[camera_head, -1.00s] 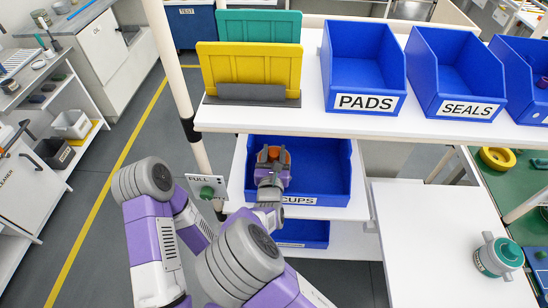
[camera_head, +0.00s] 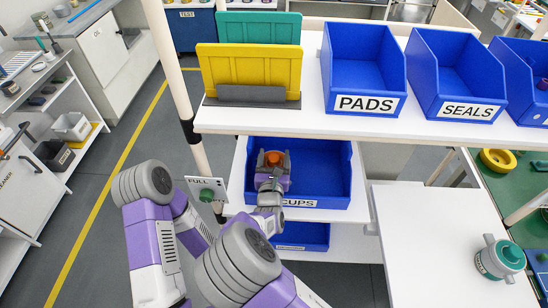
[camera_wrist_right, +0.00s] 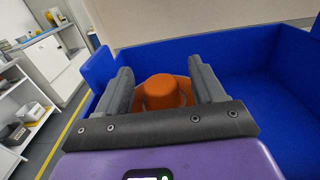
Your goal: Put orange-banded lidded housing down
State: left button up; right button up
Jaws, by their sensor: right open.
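My right gripper (camera_head: 273,158) is inside the blue bin labelled CUPS (camera_head: 330,185) on the lower shelf, with its fingers open. A round orange piece (camera_wrist_right: 164,92) with a raised knob-like top sits between the fingers in the right wrist view. Gaps show on both sides of its top. Its lower part is hidden, so I cannot tell whether it is the orange-banded housing or how it rests. A grey lidded housing with a teal top (camera_head: 500,257) stands on the white table at right; no orange band shows on it. My left gripper is not in view.
Above the CUPS bin is a shelf edge (camera_head: 370,126) bearing bins labelled PADS (camera_head: 365,65) and SEALS (camera_head: 455,70). A post (camera_head: 185,100) and a FULL sign (camera_head: 200,187) stand left of the bin. The white table (camera_head: 425,240) is mostly clear.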

jog(key=s+p, duration=0.1)
jog(key=s, duration=1.1)
jog(key=shift+p, duration=0.4)
